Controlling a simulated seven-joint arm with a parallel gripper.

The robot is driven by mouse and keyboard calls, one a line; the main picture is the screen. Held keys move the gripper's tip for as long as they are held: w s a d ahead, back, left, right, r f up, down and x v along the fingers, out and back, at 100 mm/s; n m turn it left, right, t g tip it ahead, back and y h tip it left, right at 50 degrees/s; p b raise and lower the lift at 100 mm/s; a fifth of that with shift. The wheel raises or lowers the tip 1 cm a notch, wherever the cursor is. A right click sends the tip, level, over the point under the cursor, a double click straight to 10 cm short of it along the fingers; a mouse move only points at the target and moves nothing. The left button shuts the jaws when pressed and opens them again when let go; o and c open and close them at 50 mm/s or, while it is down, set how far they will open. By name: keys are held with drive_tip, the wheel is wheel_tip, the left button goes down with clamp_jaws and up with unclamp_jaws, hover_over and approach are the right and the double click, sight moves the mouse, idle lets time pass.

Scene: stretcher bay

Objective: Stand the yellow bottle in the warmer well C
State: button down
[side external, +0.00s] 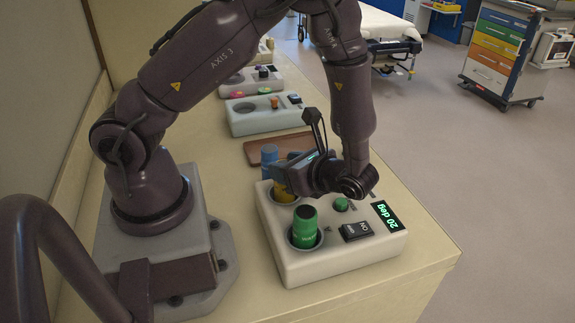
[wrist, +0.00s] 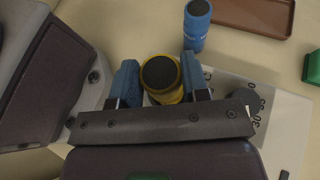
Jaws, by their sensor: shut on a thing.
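The yellow bottle (side external: 284,192) is upright at a well of the near white warmer (side external: 330,266), partly hidden by my gripper (side external: 287,178). In the wrist view the yellow bottle (wrist: 160,77) has a dark cap and sits between the two blue fingers of my gripper (wrist: 160,85), which is shut on it. The bottle's base is hidden, so I cannot tell how deep it sits. A green bottle (side external: 304,228) stands in the nearer well of the same warmer. I cannot read any well letters. The warmer's display reads 20 deg.
A blue bottle (side external: 269,157) stands on the counter just behind the warmer, close to my gripper. A brown tray (side external: 258,151) lies beyond it. More devices, one pale green (side external: 250,124), stand farther along the counter.

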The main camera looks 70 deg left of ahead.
drive_tip(key=shift+f, duration=0.6)
drive_tip(key=c, duration=0.9)
unclamp_jaws()
drive_tip(key=shift+d, duration=0.1)
drive_tip(key=v, duration=1.1)
drive_tip(key=shift+r, duration=0.1)
drive_tip(key=s+a+r+n+t+h, duration=0.1)
drive_tip(key=s+r+n+t+h, duration=0.2)
drive_tip(key=r, duration=0.3)
drive_tip(key=s+a+r+n+t+h, duration=0.1)
drive_tip(key=s+r+n+t+h, duration=0.2)
drive_tip(key=r, duration=0.4)
drive_tip(key=s+a+r+n+t+h, duration=0.1)
drive_tip(key=s+r+n+t+h, duration=0.2)
drive_tip(key=r+n+t+h, duration=0.2)
drive_tip(key=shift+s+a+r+n+t+h, duration=0.15)
drive_tip(key=shift+r+n+h, duration=0.15)
drive_tip(key=shift+n, duration=0.15)
drive_tip(key=shift+a+r+n+t+h, duration=0.1)
drive_tip(key=shift+r+n+t+h, duration=0.05)
drive_tip(key=shift+r+n+h, duration=0.25)
